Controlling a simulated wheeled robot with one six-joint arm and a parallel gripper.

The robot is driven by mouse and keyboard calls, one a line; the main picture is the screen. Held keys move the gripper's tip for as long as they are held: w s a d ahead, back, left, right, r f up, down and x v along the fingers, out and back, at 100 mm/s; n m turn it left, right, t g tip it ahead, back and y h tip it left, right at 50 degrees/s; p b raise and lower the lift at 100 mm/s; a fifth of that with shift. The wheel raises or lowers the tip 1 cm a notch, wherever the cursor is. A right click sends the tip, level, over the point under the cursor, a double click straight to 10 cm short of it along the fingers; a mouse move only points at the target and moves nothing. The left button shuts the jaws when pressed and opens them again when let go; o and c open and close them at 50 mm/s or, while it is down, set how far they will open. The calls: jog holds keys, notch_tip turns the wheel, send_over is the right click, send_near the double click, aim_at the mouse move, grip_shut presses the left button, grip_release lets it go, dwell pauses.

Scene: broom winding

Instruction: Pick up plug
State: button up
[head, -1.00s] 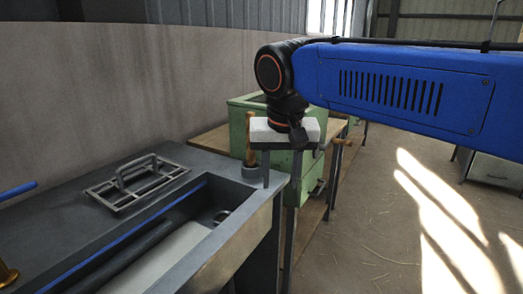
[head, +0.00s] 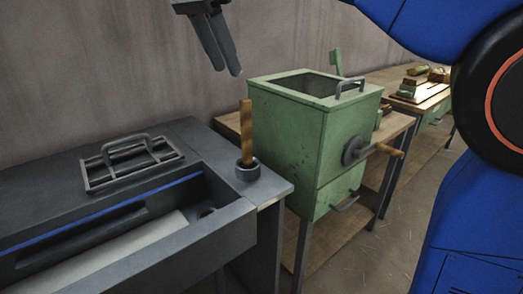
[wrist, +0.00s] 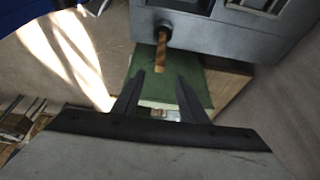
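The plug looks to be the wooden peg (head: 245,127), a brown stick standing upright in a round dark grey holder (head: 248,170) at the right corner of the grey bench. In the wrist view the peg (wrist: 161,52) sticks out of the dark holder (wrist: 166,32), ahead of the fingers. My gripper (head: 228,72) hangs above the peg and a little to its left in the head view, pointing down and apart from it. In the wrist view its two fingers (wrist: 161,76) are spread with nothing held between them. The peg's lower end is hidden in the holder.
A green metal box (head: 305,125) with a crank stands on a wooden table right of the peg. The grey bench (head: 190,135) has a sunken trough and a handled grate (head: 132,165). A wall stands behind. Floor is free at the right.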

aim_at(250, 119)
jog(key=x, duration=1.7)
jog(key=shift+w+d, duration=0.15)
grip_shut()
